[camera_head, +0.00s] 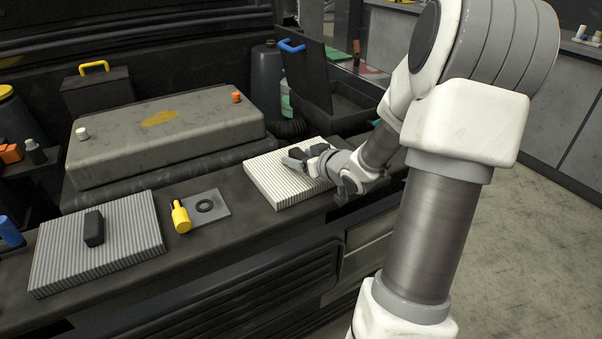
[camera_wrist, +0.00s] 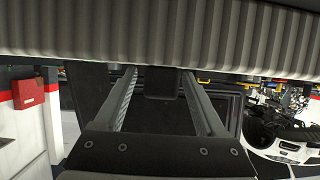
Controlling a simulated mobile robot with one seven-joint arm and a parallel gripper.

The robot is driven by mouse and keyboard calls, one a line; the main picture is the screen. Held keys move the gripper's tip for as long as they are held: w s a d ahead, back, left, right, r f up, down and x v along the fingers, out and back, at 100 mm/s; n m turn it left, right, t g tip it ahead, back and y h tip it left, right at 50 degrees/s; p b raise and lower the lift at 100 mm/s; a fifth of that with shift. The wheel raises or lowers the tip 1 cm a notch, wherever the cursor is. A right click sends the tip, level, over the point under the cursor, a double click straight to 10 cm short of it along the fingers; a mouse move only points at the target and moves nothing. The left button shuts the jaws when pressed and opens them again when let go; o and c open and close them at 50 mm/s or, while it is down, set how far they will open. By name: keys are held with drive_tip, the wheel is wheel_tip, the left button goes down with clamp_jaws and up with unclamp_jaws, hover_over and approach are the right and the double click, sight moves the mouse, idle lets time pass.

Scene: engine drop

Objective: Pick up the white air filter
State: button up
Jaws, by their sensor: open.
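The white air filter (camera_head: 265,184) is a flat pleated block on the dark ledge of the engine bay, at the centre of the head view. Its pleated face (camera_wrist: 160,35) spans the top of the wrist view. My gripper (camera_head: 298,161) is over the filter's right part, low and close to its top. In the wrist view my gripper (camera_wrist: 160,82) has its two fingers wide apart. A dark block (camera_wrist: 160,86), apparently the filter's handle, shows between the fingertips with gaps on both sides. In the head view my gripper hides most of this handle.
A grey pleated filter (camera_head: 130,250) with a black handle (camera_head: 94,228) lies at left. A yellow bottle (camera_head: 181,217) and a grey plate with a black ring (camera_head: 204,206) lie between the filters. A large grey engine cover (camera_head: 170,140) and an open black box (camera_head: 335,100) stand behind.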

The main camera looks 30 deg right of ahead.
clamp_jaws()
idle(0.3)
drive_tip(key=shift+r, duration=0.15)
